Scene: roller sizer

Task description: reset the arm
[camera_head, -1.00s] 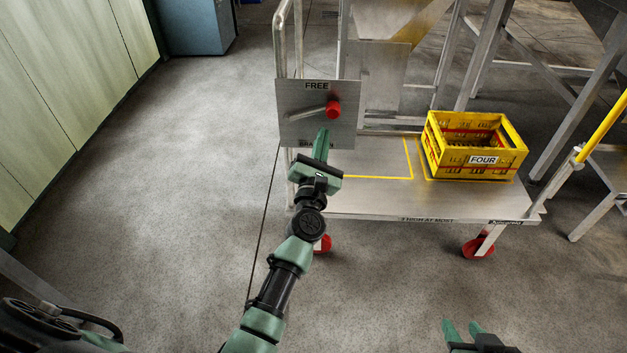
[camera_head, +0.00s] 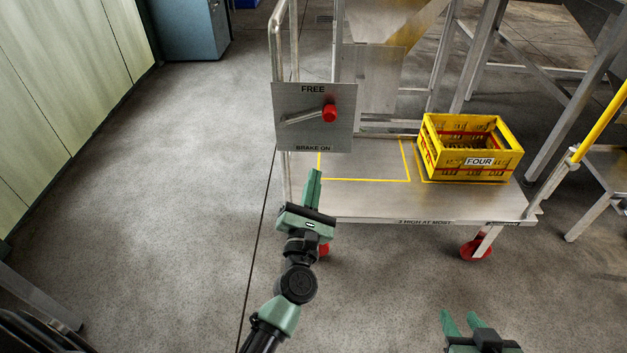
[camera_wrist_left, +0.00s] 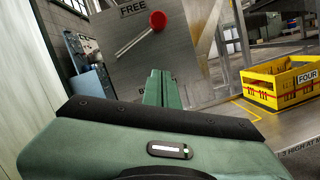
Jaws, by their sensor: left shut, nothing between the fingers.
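My left gripper (camera_head: 313,186) is shut and empty, its green fingers together, in front of the cart and below the brake plate (camera_head: 298,133). It also shows in the left wrist view (camera_wrist_left: 158,84), apart from the plate. The plate reads FREE at the top and BRAKE ON at the bottom. Its lever with a red knob (camera_head: 330,113) lies nearly level, the knob end to the right and slightly raised. My right gripper (camera_head: 461,322) shows at the bottom edge with two green fingers apart, nothing seen between them.
The cart deck (camera_head: 360,195) has yellow outlines; a yellow crate (camera_head: 468,165) marked FOUR stands on its right part. Red-wheeled casters (camera_head: 475,248) are under the cart. Metal frames stand behind and right. Green panels (camera_head: 60,90) line the left. The floor (camera_head: 180,180) between is clear.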

